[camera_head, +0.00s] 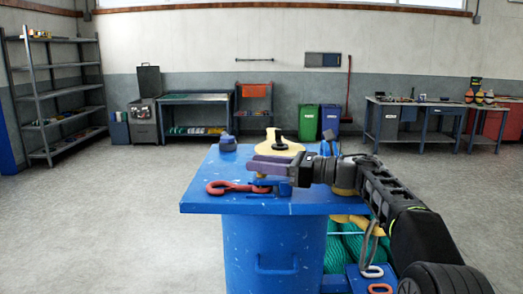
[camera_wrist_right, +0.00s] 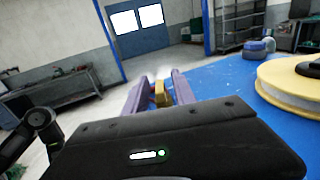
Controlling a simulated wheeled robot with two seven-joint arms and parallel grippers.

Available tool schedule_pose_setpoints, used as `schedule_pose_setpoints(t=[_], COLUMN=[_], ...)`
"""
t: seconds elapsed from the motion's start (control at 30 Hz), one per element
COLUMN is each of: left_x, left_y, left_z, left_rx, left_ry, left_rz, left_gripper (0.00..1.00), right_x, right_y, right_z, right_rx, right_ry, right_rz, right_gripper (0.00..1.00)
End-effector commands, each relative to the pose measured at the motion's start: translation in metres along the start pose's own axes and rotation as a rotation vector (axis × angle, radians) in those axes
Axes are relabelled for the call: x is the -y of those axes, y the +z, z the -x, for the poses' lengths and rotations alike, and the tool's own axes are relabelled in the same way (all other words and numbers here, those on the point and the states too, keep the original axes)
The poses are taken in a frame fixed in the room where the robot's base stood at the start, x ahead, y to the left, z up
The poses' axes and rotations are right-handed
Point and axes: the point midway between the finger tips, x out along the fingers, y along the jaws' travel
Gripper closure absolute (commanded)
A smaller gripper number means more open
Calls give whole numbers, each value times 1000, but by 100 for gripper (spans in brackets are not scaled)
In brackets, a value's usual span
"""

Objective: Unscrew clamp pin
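My right gripper (camera_head: 256,165) reaches in from the right over the blue tabletop (camera_head: 205,205). Its two purple fingers (camera_wrist_right: 160,82) are spread in the right wrist view, with a small yellow piece (camera_wrist_right: 160,95) between them; contact on both sides does not show. I cannot tell whether this piece is the clamp pin. A red hook-shaped piece (camera_head: 225,187) lies on the tabletop beside a small blue fitting (camera_head: 262,189), just under the fingers. My left gripper is not in view.
A pale yellow disc with a dark centre (camera_head: 280,144) is at the back of the tabletop; it also shows in the right wrist view (camera_wrist_right: 290,83). A small blue-grey object (camera_head: 228,143) stands at the back left corner. Green netting (camera_head: 352,245) hangs below right. Shelves and benches are far off.

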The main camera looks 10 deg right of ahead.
Motion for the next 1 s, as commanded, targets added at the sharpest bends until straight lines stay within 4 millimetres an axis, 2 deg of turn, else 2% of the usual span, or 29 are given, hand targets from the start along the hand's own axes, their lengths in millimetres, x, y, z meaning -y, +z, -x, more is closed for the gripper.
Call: schedule_pose_setpoints(t=[0.17,0.5,0.67,0.9,1.0], left_x=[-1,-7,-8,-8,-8], left_y=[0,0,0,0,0], left_z=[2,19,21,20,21], left_rx=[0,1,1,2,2], left_ry=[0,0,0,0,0], left_rz=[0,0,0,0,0], left_gripper=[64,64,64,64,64], right_x=[0,1,0,0,1], right_y=[23,85,94,94,95], right_z=[0,0,0,0,1], right_rx=[0,-2,-2,-1,-2], right_ry=[0,-1,0,0,-2], right_rz=[5,2,0,-1,-1], right_gripper=[68,68,68,68,62])
